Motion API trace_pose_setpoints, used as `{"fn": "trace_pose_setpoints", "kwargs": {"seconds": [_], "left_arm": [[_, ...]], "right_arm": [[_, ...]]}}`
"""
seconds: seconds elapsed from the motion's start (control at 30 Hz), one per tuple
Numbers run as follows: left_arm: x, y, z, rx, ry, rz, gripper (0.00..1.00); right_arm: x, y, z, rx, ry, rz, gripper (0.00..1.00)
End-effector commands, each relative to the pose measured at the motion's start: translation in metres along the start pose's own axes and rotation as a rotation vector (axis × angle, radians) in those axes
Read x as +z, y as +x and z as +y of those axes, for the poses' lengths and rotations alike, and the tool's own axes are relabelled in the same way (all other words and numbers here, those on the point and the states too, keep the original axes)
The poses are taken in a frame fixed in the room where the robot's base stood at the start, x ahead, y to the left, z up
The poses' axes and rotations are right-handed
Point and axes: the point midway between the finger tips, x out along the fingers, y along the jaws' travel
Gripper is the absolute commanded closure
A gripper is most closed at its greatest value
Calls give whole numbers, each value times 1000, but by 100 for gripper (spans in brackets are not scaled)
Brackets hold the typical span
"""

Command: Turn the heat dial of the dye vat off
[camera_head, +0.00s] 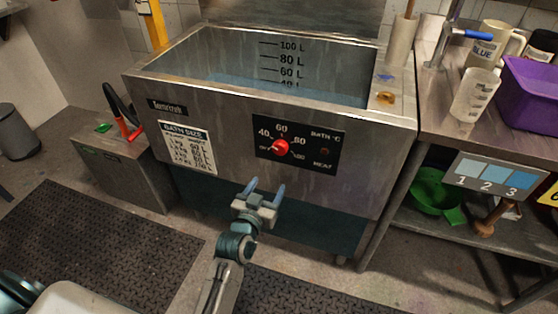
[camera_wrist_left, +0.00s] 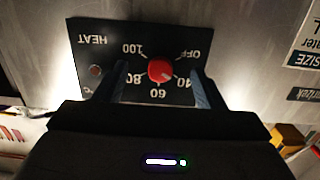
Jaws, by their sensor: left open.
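The dye vat (camera_head: 225,107) is a large steel tank with liquid inside. A black control panel (camera_head: 325,148) on its front carries a red heat dial (camera_head: 281,147), marked OFF, 40, 60, 80 and 100. The dial also shows in the left wrist view (camera_wrist_left: 160,71), where the panel lettering is upside down. Its small pale mark seems to face the 40 and OFF side; the exact setting is unclear. A dark round heat lamp (camera_head: 325,152) sits right of it. My left gripper (camera_head: 265,187) is open below and in front of the dial, fingers apart and empty.
A steel bench (camera_head: 440,100) with jugs and a purple crate (camera_head: 528,92) stands right of the vat. A low grey box (camera_head: 125,160) with a red-and-black handled thing stands left. The floor mat (camera_head: 90,245) before the vat is clear.

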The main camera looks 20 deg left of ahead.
Motion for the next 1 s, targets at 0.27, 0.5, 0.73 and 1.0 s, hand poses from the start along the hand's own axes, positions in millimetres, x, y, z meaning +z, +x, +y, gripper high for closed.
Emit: {"fn": "trace_pose_setpoints", "kwargs": {"seconds": [0.27,0.5,0.73,1.0], "left_arm": [[-42,5,-1,-8,0,87,37],[-46,46,-2,-8,1,86,37],[-47,85,-2,-8,0,85,37],[-48,103,-2,-8,0,83,37]], "right_arm": [[-2,-22,-1,0,-2,6,64],[0,-11,0,0,-1,-2,64],[1,-3,-1,-1,1,-4,64],[3,2,-1,-1,1,-12,64]]}}
